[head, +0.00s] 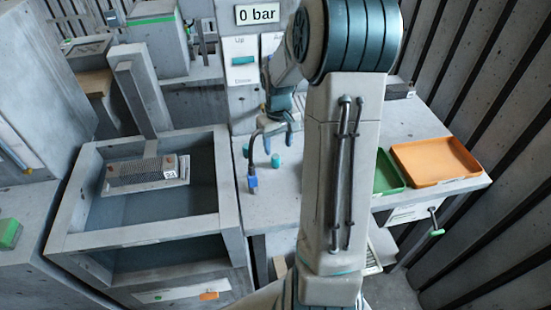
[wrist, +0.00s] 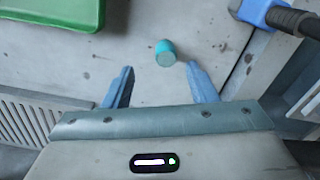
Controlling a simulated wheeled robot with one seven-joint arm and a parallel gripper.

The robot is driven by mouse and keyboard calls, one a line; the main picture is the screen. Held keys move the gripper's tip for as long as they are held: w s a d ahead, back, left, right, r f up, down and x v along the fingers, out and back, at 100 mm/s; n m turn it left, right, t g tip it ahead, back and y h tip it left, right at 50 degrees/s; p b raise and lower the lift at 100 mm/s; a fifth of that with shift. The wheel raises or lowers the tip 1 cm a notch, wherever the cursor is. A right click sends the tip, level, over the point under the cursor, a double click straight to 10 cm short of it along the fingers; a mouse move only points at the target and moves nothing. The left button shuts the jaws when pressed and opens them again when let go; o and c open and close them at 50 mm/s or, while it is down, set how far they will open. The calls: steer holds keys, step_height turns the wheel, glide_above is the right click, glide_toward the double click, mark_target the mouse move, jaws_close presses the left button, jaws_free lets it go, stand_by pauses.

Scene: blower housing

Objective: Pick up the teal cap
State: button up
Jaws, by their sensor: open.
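The teal cap (wrist: 165,53) is a small cylinder on the grey worktop. In the wrist view it lies just beyond the fingertips, roughly in line with the gap between them and a little nearer the right finger. In the head view the teal cap (head: 276,160) is on the worktop just below my gripper (head: 279,141). My gripper (wrist: 160,69) is open, its two blue fingers apart with nothing between them. The cap is not held, and I cannot tell the exact height of the fingertips above the worktop.
A blue block (head: 253,183) on a dark hose is left of the cap. A green tray (head: 387,175) and an orange tray (head: 437,160) lie to the right. A sunken basin (head: 150,236) is at left. The worktop around the cap is clear. My arm hides part of the head view.

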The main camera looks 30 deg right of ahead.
mark_target(276, 157)
steer(key=f, duration=0.3)
steer(key=f+p, duration=0.1)
steer(key=shift+s+a+f, duration=0.1)
steer(key=shift+a+f, duration=0.2)
steer(key=shift+a, duration=0.1)
steer(key=shift+f, duration=0.55)
steer(key=c, duration=1.1)
